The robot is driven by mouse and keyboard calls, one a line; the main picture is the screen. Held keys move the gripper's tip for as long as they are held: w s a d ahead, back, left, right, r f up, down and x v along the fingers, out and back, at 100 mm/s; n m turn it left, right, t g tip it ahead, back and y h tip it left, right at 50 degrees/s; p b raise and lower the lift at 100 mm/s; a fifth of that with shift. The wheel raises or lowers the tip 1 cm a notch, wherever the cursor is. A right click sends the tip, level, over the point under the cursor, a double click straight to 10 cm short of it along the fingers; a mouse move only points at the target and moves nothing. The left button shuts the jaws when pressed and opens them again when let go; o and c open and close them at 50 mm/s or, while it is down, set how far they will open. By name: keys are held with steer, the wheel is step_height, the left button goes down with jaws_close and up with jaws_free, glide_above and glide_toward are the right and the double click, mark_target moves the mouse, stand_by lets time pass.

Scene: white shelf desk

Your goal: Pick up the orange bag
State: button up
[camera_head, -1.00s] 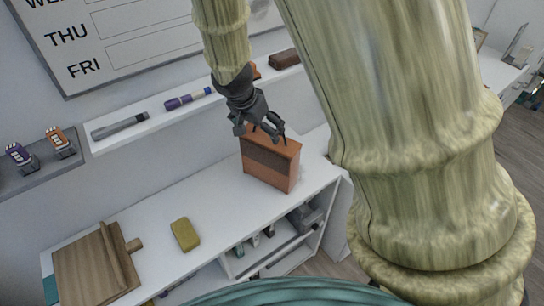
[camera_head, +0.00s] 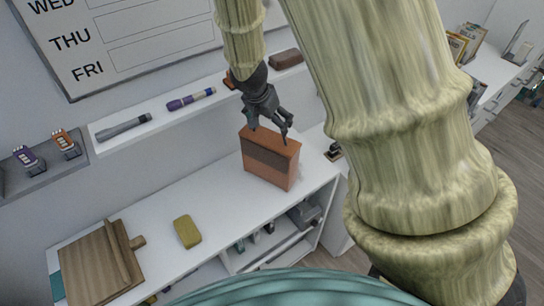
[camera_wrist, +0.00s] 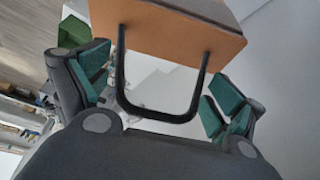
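The orange bag (camera_head: 270,160), a boxy upright shape with a brown band, stands on the white desk top below the wall ledge. My gripper (camera_head: 268,136) is just above its top edge, fingers pointing down. In the wrist view the bag (camera_wrist: 180,35) fills the top middle, and its dark U-shaped handle reaches down between the fingers. My gripper (camera_wrist: 160,95) is open there, with a green-padded finger on either side of the handle. The fingers look apart from the handle.
A yellow-green block (camera_head: 187,231) and a wooden board (camera_head: 98,266) lie on the desk to the left. A ledge (camera_head: 225,99) along the wall holds markers and a brown eraser-like block (camera_head: 286,59). The desk between the bag and the yellow-green block is clear.

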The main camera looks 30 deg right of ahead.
steer(key=c, duration=1.1)
steer(key=shift+r, duration=0.2)
